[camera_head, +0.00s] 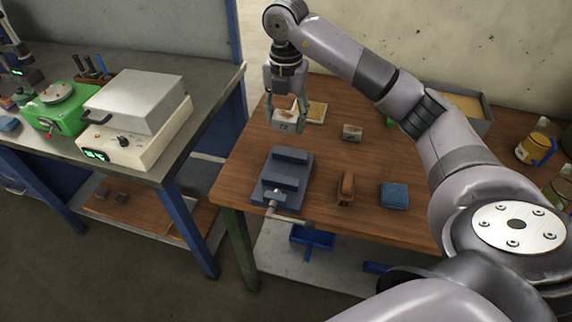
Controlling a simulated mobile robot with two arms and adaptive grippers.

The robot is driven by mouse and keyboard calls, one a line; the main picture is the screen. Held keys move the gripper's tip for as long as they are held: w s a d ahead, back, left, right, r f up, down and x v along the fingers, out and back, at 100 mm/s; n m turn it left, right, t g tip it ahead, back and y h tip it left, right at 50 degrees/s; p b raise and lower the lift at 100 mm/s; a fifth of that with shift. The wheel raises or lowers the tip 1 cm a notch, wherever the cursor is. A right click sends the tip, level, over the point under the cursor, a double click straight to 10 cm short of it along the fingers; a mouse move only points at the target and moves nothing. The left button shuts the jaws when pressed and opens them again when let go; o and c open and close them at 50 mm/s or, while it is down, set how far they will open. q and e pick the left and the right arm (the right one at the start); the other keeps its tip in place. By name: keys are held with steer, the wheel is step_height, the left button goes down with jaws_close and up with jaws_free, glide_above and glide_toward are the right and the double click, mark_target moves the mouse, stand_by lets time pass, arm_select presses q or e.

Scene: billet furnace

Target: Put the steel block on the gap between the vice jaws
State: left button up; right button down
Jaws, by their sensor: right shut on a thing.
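My right gripper (286,108) points down above the wooden table, beyond the vice. It is shut on a small grey steel block (284,126) with dark markings on its front face. The block is held in the air between the fingers. The blue-grey vice (291,163) lies on the table nearer to me, with its gap between two raised jaws and its screw handle toward the front edge. I see nothing between the jaws. A second, similar grey block (351,132) with brown patches lies on the table to the right. My left gripper is not in view.
A wooden brush (347,185) and a folded blue cloth (394,195) lie right of the vice. A shallow pale tray (316,112) is just behind the held block. A furnace box (135,118) stands on the left bench, across a gap.

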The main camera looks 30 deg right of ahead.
mark_target(286, 171)
step_height(286, 171, down, 15)
steer(key=p, duration=0.3)
steer(key=shift+f, duration=0.35)
steer(key=shift+f, duration=0.2)
steer(key=c, duration=0.7)
jaws_free()
